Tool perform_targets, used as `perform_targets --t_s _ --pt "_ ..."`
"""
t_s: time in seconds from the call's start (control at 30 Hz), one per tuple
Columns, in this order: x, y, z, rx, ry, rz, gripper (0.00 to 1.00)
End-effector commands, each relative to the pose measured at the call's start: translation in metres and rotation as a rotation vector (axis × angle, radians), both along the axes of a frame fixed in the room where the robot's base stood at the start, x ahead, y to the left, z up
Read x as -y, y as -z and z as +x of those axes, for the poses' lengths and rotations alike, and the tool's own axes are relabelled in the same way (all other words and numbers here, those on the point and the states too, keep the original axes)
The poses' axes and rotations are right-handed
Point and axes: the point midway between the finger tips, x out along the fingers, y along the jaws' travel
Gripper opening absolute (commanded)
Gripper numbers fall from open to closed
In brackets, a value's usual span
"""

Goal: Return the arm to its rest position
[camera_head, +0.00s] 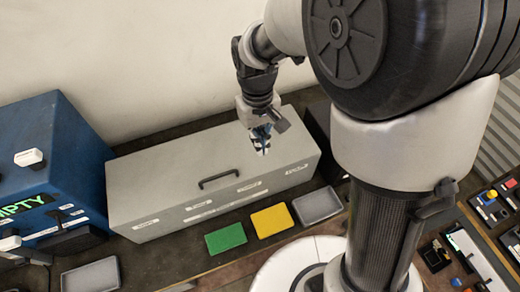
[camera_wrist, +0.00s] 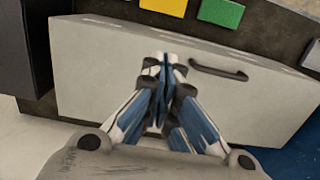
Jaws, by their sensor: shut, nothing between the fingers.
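My gripper (camera_head: 262,142) hangs over the right part of a long grey box (camera_head: 170,182) in the head view. In the wrist view my gripper (camera_wrist: 164,62) is shut, its blue and white fingers together at the tips with nothing between them. Behind the fingers is the grey box (camera_wrist: 95,75) with its dark handle (camera_wrist: 218,69). My arm is bent, reaching from the upper right in the head view. I cannot tell the exact gap between the fingertips and the box.
A blue machine (camera_head: 60,150) stands left of the box. A green tray (camera_head: 225,238), a yellow tray (camera_head: 272,220), and grey trays (camera_head: 318,206) (camera_head: 92,276) lie in front of it. A workbench with small parts (camera_head: 490,210) is at the right. The wall (camera_head: 150,60) is close behind.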

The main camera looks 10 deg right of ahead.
Motion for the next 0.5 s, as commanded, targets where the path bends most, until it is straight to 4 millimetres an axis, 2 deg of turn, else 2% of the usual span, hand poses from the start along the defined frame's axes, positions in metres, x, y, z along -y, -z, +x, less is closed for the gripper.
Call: perform_targets --t_s 0.13,0.5 --pt "0.0 -0.014 0.0 0.002 0.0 0.001 0.0" --pt "0.003 -0.021 -0.002 0.013 0.007 0.003 0.0"
